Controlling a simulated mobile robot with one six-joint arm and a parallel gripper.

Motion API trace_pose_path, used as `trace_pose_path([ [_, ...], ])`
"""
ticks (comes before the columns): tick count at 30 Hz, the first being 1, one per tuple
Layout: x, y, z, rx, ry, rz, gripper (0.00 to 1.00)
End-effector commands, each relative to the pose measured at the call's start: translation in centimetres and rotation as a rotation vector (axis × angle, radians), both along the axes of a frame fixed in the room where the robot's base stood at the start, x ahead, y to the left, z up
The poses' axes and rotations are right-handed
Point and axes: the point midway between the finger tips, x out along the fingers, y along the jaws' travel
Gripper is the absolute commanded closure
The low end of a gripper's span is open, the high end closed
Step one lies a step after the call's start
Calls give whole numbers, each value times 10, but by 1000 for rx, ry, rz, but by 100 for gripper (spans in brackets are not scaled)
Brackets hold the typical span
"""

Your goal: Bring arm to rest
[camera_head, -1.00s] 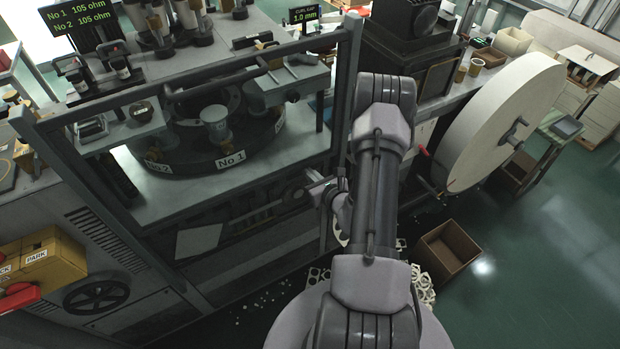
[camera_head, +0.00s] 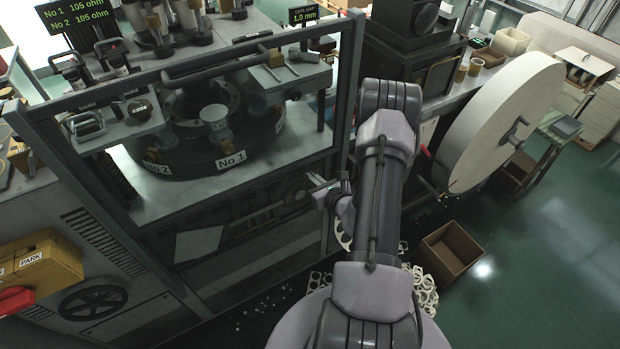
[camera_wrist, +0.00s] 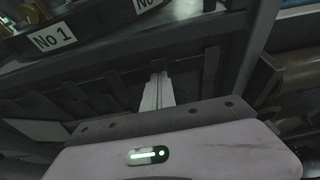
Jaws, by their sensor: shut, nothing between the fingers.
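My arm folds down across the middle of the head view, in front of the cup-forming machine (camera_head: 90,205). My gripper (camera_head: 318,190) is small and partly hidden by the arm there, held beside the machine's front, below its worktop. In the wrist view my gripper (camera_wrist: 157,82) shows its narrow pale fingers together, with nothing between them. The machine's "No 1" label (camera_wrist: 52,38) is at the upper left of that view. I cannot tell the exact gap to the machine frame.
A large white paper reel (camera_head: 500,120) stands to the right. An open brown box (camera_head: 450,252) and scattered paper scraps (camera_head: 425,288) lie on the floor near my arm. A yellow box marked PARK (camera_head: 55,262) is at the left. Green floor at the lower right is clear.

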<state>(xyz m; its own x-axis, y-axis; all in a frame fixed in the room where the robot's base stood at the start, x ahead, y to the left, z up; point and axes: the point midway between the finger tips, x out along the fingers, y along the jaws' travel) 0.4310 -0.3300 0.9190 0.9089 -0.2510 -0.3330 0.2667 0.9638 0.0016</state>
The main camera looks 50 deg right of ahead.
Motion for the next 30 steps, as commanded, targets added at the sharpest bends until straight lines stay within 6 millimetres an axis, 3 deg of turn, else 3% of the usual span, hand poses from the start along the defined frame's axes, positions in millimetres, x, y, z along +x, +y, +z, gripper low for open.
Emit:
trace_pose_path([
  [3,-37,9,13,5,4,-5,100],
  [9,-80,22,28,5,6,-3,100],
  [16,-92,27,31,4,5,1,100],
  [20,-70,45,51,-28,-20,113,100],
  [23,-28,102,100,-109,-70,401,100],
  [25,-8,166,138,-193,-92,673,100],
  [28,-16,266,178,-365,-83,1091,100],
  [30,-47,331,194,-553,-43,1402,100],
])
